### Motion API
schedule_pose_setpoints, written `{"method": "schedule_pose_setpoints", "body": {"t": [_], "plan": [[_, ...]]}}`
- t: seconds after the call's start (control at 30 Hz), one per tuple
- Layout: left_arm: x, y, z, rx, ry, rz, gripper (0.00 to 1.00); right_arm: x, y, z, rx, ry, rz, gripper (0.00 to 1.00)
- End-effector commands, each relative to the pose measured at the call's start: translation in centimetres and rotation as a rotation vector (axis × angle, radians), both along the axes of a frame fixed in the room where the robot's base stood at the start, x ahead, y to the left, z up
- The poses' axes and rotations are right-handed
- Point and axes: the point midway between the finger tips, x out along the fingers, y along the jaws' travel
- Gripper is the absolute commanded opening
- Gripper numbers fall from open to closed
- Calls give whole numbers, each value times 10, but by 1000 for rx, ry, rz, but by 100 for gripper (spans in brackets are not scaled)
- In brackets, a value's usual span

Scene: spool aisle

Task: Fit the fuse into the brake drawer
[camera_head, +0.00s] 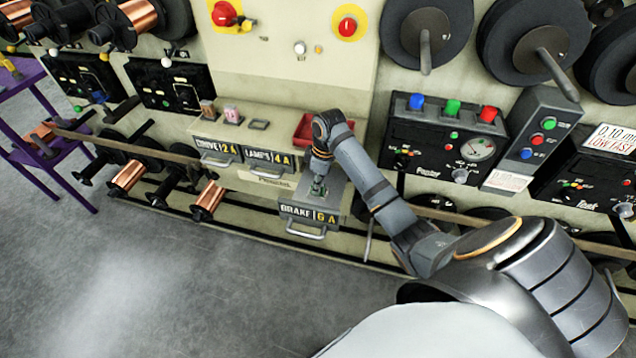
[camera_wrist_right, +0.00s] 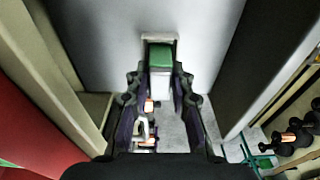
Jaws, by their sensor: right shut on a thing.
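The brake drawer (camera_head: 290,222), labelled "BRAKE 6 A", stands pulled out from the cabinet with a handle on its front. My right gripper (camera_head: 318,188) is over its top, pointing down. In the right wrist view my right gripper (camera_wrist_right: 159,78) is shut on the fuse, a small block with a green part (camera_wrist_right: 160,56) and a pale part (camera_wrist_right: 160,84). The grey surface of the drawer lies around it in that view. My gripper hides the drawer's socket, so I cannot tell whether the fuse is seated. My left gripper is not in view.
The drive drawer (camera_head: 213,158) and lamps drawer (camera_head: 268,172) sit to the left. Two fuses (camera_head: 231,114) and an empty-looking holder (camera_head: 258,125) are on the ledge above. A red tray (camera_head: 309,127) is behind my right gripper. Control boxes (camera_head: 440,140) stand to the right; open floor is in front.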

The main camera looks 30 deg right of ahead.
Motion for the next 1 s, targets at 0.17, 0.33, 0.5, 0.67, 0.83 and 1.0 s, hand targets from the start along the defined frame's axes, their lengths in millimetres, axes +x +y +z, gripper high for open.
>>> {"method": "schedule_pose_setpoints", "body": {"t": [0.17,0.33,0.5,0.67,0.83,1.0], "plan": [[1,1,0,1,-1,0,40,1,0,0,0,-3,1,0],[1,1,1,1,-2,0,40,0,0,-2,0,-1,0,26],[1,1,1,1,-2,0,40,0,0,-2,-1,-2,0,45],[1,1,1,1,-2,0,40,0,0,-2,-1,-2,0,45],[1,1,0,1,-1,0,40,1,0,4,-2,-4,0,45],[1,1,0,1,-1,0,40,-2,-3,37,-4,-8,1,45]]}}
